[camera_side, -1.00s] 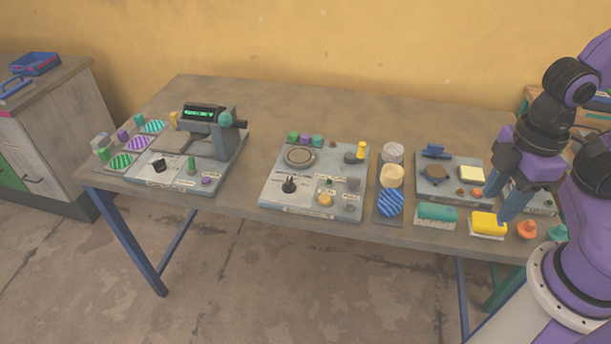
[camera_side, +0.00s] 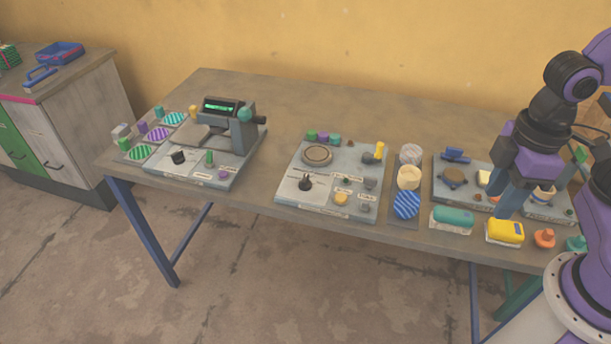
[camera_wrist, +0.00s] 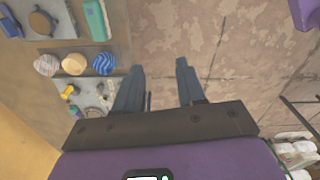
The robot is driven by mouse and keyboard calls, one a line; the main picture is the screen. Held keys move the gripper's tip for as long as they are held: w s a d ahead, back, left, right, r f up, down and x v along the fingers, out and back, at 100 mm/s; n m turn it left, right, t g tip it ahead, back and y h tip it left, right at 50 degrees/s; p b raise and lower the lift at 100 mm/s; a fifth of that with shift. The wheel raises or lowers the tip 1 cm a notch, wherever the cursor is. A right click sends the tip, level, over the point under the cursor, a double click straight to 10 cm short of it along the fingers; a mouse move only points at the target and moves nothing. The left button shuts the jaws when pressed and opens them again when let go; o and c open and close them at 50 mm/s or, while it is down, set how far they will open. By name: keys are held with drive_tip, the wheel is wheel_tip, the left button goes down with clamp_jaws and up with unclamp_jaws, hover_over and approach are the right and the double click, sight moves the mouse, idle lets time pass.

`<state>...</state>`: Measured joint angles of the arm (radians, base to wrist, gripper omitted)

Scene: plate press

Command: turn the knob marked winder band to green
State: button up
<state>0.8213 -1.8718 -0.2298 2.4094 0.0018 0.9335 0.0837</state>
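The labels are too small to read, so I cannot tell which knob is marked winder band. No green mark is clear around either knob. My gripper (camera_side: 508,203) hangs over the right part of the table, far from both knobs. In the wrist view my gripper (camera_wrist: 160,82) has its two blue fingers apart with nothing between them.
A press with a green display (camera_side: 221,107) stands on the left panel. A teal block (camera_side: 453,216), a yellow block (camera_side: 505,230) and an orange knob-shaped piece (camera_side: 544,238) line the front edge. The table's back is clear.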

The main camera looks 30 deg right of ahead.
drive_tip(key=w+a+r+m, duration=0.2)
drive_tip(key=w+a+m, duration=0.5)
drive_tip(key=w, duration=0.4)
drive_tip(key=m, duration=1.3)
hover_over(306, 176)
wheel_tip(306, 176, down, 6)
drive_tip(key=f, duration=0.1)
wheel_tip(306, 176, down, 16)
drive_tip(key=shift+f, duration=0.2)
drive_tip(key=shift+a, duration=0.1)
clamp_jaws()
